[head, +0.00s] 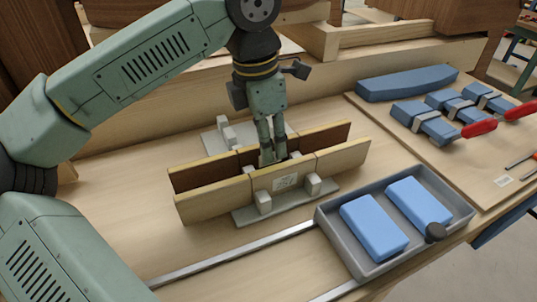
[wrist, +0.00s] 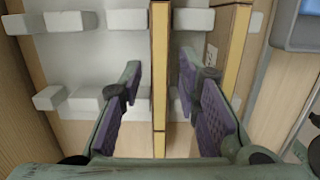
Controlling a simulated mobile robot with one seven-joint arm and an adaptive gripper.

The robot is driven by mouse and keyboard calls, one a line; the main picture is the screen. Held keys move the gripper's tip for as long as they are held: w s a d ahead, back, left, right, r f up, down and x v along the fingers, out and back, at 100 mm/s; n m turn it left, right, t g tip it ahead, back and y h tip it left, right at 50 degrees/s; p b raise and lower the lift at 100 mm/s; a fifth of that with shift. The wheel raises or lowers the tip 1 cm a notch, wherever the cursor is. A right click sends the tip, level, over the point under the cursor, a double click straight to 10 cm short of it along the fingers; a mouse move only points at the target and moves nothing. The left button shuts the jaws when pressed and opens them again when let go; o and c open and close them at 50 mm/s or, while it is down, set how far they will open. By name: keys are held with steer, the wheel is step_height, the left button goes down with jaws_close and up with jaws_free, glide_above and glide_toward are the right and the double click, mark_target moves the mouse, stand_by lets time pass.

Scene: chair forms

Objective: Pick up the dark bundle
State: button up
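The dark bundle appears to be the upright dark brown board-like stack (head: 205,176) with a pale top edge, standing at the back of two parallel pieces. Its yellowish top edge (wrist: 159,70) runs up the middle of the wrist view, with a dark line across it. My gripper (head: 268,150) points down over it. In the wrist view my gripper (wrist: 159,72) is open, one finger on each side of that edge, with a visible gap on both sides. The lower part of the bundle is hidden in the head view by the front piece.
A lighter upright piece (head: 215,205) with a label stands close in front, near the right finger. Pale blocks on a grey base (head: 245,217) flank the pieces. A grey tray (head: 335,235) with blue blocks is at right. Clamps (head: 430,122) lie on a board behind it.

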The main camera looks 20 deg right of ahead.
jaws_close()
stand_by(0.5)
